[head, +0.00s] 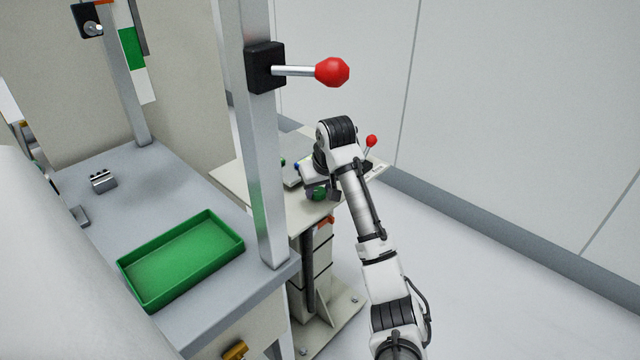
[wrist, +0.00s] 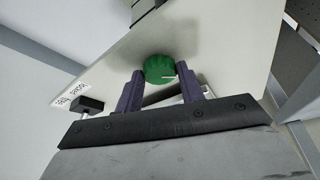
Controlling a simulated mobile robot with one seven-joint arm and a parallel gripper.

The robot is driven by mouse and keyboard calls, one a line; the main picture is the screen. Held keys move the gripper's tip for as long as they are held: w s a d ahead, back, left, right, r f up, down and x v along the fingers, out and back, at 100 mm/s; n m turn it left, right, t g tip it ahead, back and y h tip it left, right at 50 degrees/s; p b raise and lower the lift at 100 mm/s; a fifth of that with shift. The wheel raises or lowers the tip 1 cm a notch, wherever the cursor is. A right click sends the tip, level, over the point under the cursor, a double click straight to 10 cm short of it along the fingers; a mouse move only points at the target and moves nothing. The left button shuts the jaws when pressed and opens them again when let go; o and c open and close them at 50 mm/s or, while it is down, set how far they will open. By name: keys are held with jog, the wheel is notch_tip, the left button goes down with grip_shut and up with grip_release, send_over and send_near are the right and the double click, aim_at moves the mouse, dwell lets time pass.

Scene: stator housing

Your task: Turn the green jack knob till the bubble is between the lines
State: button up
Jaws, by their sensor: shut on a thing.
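The green jack knob (wrist: 160,69) sits on a pale plate, between the two fingers of my gripper (wrist: 161,80) in the wrist view. The fingers touch its sides, and my gripper is shut on it. A white mark line shows on the knob's face. In the head view the green knob (head: 317,194) is partly seen at the front of a small pale table (head: 235,178), under my wrist. The bubble and its lines cannot be made out in either view.
A metal post with a red-ball lever (head: 332,71) stands left of my arm. A green tray (head: 182,258) lies on the grey bench. A smaller red-ball lever (head: 371,141) is behind my wrist. In the wrist view a black block (wrist: 87,104) sits left of the fingers. Floor at right is clear.

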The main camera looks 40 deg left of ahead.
jog(key=m+p, duration=0.1)
jog(key=p, duration=0.1)
jog(key=m+t+h+p, duration=0.1)
jog(key=m+p, duration=0.3)
jog(key=shift+s+a+r, duration=0.2)
jog(key=shift+s+r, duration=0.05)
jog(key=shift+r, duration=0.05)
jog(key=m+h+p, duration=0.1)
jog(key=m+p, duration=0.1)
jog(key=m+t+p, duration=0.1)
jog(key=m+p, duration=0.1)
jog(key=shift+a+f+h, duration=0.1)
jog(key=shift+f+h, duration=0.1)
jog(key=shift+h, duration=0.2)
jog(key=shift+m, duration=0.4)
jog(key=o, duration=1)
